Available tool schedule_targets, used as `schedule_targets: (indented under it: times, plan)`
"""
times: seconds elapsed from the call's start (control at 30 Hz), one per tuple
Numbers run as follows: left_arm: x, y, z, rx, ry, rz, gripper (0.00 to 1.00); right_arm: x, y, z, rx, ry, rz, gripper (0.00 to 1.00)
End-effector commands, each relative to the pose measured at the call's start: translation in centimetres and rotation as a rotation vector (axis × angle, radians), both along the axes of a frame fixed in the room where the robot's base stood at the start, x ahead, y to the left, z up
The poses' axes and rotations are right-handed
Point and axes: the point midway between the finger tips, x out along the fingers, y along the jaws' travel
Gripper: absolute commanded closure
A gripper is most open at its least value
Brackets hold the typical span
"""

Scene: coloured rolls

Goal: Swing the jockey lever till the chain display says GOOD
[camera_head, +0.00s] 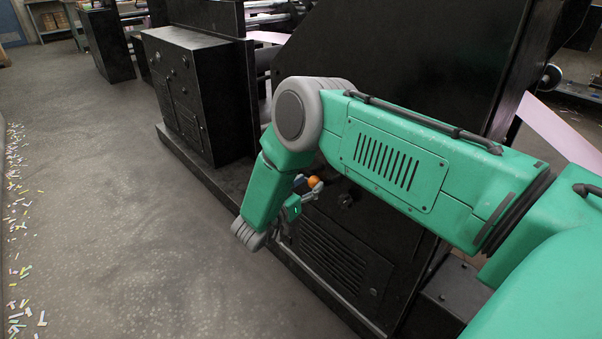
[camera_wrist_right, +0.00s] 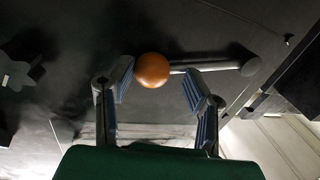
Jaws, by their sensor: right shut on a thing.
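The jockey lever ends in an orange ball knob (camera_head: 314,181), low on the side of the black machine. In the right wrist view the knob (camera_wrist_right: 152,70) is between the fingertips of my right gripper (camera_wrist_right: 158,78), and the grey lever rod (camera_wrist_right: 215,66) runs right from it to a round pivot on a dark panel. My right gripper (camera_head: 305,189) is shut on the knob. In the head view my forearm and wrist hide most of the lever. The chain display is not in view. My left gripper is not in view.
The black machine (camera_head: 400,70) fills the right, with a vented lower panel (camera_head: 335,255) beside my wrist. A black cabinet (camera_head: 195,95) stands farther back. Pink web (camera_head: 560,130) shows at the right. The grey floor (camera_head: 120,200) is open at left, with paper scraps along its edge.

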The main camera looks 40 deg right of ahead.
Motion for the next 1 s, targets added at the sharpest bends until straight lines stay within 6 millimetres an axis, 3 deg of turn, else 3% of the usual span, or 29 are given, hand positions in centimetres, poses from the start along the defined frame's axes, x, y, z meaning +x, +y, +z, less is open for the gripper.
schedule_targets:
  times: [0.03, 0.37, 0.4, 0.47, 0.77, 1.0]
  plan:
    - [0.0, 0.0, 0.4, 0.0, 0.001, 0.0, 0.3, 0.5, 0.0, 0.7, 0.001, -0.012, 0.014, 1.0]
    - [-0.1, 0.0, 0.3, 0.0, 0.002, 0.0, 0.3, 0.3, -0.1, 0.4, 0.002, -0.011, 0.014, 1.0]
    - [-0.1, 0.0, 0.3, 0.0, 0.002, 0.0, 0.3, 0.3, -0.1, 0.4, 0.002, -0.011, 0.015, 0.46]
    - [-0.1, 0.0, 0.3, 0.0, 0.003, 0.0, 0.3, 0.3, -0.1, 0.4, 0.002, -0.01, 0.014, 0.3]
    - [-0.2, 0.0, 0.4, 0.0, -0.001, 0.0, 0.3, -0.1, 0.3, 0.4, -0.001, -0.005, 0.011, 0.3]
    - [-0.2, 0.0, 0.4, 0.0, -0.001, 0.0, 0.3, -1.0, 3.9, 0.3, 0.001, -0.003, 0.014, 0.3]
